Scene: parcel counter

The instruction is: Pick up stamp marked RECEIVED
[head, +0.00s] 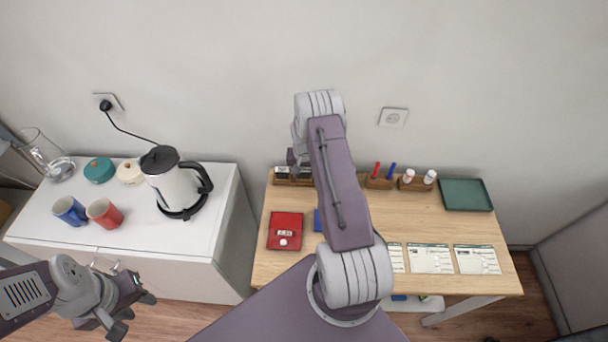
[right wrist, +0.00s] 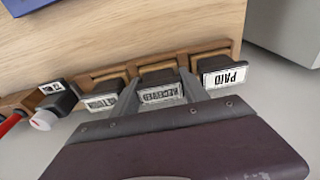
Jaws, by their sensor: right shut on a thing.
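In the right wrist view, the stamp (right wrist: 160,95) in the middle of the wooden rack (right wrist: 119,72) has an upside-down, blurred label that looks like RECEIVED. My right gripper (right wrist: 161,86) is shut on this stamp, one finger on each side, and the stamp appears still at its slot. A PAID stamp (right wrist: 225,76) stands to its right, and another stamp (right wrist: 100,102) with an unreadable label to its left. In the head view my right arm partly covers the rack (head: 292,183). My left gripper (head: 132,313) is open and empty in front of the white cabinet.
On the wooden desk (head: 448,224) lie a red box (head: 285,231), several printed forms (head: 430,258) and a green tray (head: 466,195). Holders with pens (head: 376,171) and bottles (head: 429,177) stand along the back. A kettle (head: 172,182) and mugs (head: 103,213) are on the cabinet.

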